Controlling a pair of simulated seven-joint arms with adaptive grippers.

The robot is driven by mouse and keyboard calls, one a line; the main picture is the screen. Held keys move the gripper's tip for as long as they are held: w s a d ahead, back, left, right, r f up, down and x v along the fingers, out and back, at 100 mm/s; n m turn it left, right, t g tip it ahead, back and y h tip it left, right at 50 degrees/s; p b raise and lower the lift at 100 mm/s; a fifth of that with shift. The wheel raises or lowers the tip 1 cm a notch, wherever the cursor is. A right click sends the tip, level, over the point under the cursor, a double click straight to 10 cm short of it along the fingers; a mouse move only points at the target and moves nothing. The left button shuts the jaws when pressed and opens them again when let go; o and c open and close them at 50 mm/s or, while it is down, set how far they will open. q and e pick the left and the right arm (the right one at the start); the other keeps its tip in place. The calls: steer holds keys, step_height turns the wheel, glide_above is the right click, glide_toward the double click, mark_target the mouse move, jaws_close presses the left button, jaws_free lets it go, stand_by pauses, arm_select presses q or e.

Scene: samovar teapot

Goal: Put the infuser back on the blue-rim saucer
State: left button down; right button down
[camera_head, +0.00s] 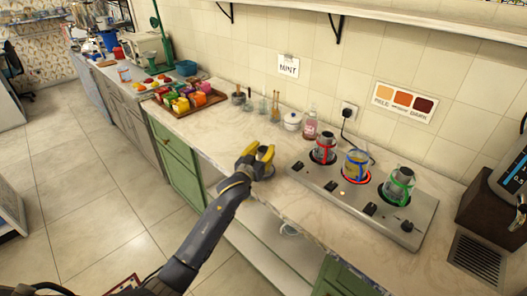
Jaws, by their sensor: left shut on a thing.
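My left gripper (262,154), with yellow fingertips, is above the front edge of the pale counter. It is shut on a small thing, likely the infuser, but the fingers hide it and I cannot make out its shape. I cannot pick out the blue-rim saucer; the gripper and arm cover part of the counter. My right gripper is not in view.
A steel hob (330,191) with several glass-and-metal pots stands to the right. A white lidded pot (292,121) and a pink bottle (310,125) stand behind. A wooden tray (163,105) of colourful boxes is at left. The counter between tray and gripper is clear.

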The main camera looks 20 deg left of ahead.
arm_select(q)
steer(key=shift+f, duration=0.25)
steer(key=shift+f, duration=0.15)
steer(key=c, duration=0.9)
jaws_free()
